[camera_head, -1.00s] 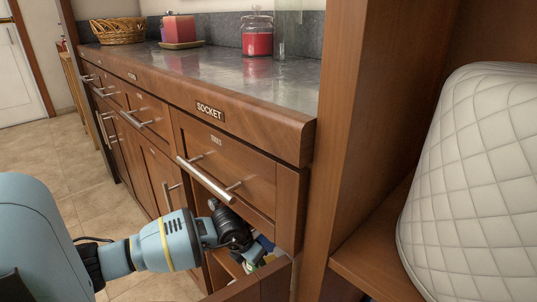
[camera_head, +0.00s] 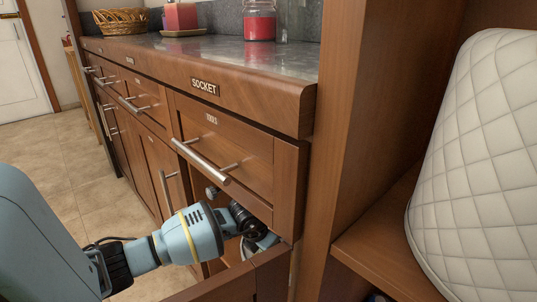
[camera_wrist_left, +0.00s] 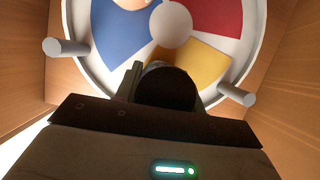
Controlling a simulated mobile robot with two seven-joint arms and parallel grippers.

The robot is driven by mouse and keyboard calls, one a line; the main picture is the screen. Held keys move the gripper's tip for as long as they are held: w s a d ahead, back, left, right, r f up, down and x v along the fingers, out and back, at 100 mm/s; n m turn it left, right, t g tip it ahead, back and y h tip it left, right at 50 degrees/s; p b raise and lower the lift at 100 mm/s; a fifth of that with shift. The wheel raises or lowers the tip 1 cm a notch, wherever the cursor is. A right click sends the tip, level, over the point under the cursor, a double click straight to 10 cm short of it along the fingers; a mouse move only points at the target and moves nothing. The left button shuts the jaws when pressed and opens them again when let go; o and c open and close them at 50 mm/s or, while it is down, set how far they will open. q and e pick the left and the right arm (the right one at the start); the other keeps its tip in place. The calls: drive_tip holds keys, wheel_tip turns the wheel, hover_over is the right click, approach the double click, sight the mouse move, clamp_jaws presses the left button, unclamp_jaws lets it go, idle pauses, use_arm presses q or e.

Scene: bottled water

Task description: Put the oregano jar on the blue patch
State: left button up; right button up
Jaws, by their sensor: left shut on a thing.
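My left gripper (camera_wrist_left: 158,88) is shut on a dark, round-topped thing (camera_wrist_left: 167,88), which I take for the oregano jar; no label shows. In the left wrist view it is in front of a round white turntable (camera_wrist_left: 80,60) with coloured sectors. The blue patch (camera_wrist_left: 118,38) is up and left of the held thing. A red sector (camera_wrist_left: 212,14) and a yellow sector (camera_wrist_left: 188,66) lie to the right. I cannot tell whether the held thing touches the turntable. In the head view my left gripper (camera_head: 253,236) reaches into the cabinet, its fingertips mostly hidden.
Wooden walls (camera_wrist_left: 285,70) stand close around the turntable, which has grey knobs (camera_wrist_left: 237,94) on its rim. A drawer with a metal handle (camera_head: 205,163) is above my arm. An open wooden panel (camera_head: 245,282) is below. A quilted cream seat (camera_head: 480,150) stands right.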

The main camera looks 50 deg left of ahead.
use_arm(q)
drive_tip(key=shift+r, duration=0.1)
drive_tip(key=o, duration=1)
drive_tip(key=shift+r, duration=0.25)
drive_tip(key=p+v, duration=0.2)
drive_tip(key=v, duration=0.2)
drive_tip(key=shift+s+r+p, duration=0.1)
drive_tip(key=shift+r+p, duration=0.2)
drive_tip(key=shift+p, duration=0.05)
drive_tip(key=shift+s+d+f+p, duration=0.1)
drive_tip(key=shift+s+d+p, duration=0.45)
drive_tip(key=shift+s, duration=1.45)
drive_tip(key=shift+s+d+r+p, duration=0.2)
drive_tip(key=shift+s+p, duration=0.55)
drive_tip(key=shift+s, duration=1.25)
drive_tip(key=shift+s+d+f+p, duration=0.2)
drive_tip(key=shift+s+d+p, duration=0.35)
drive_tip(key=shift+s, duration=1.45)
use_arm(e)
wheel_tip(320, 180, up, 7)
drive_tip(key=w, duration=0.1)
drive_tip(key=shift+t, duration=0.4)
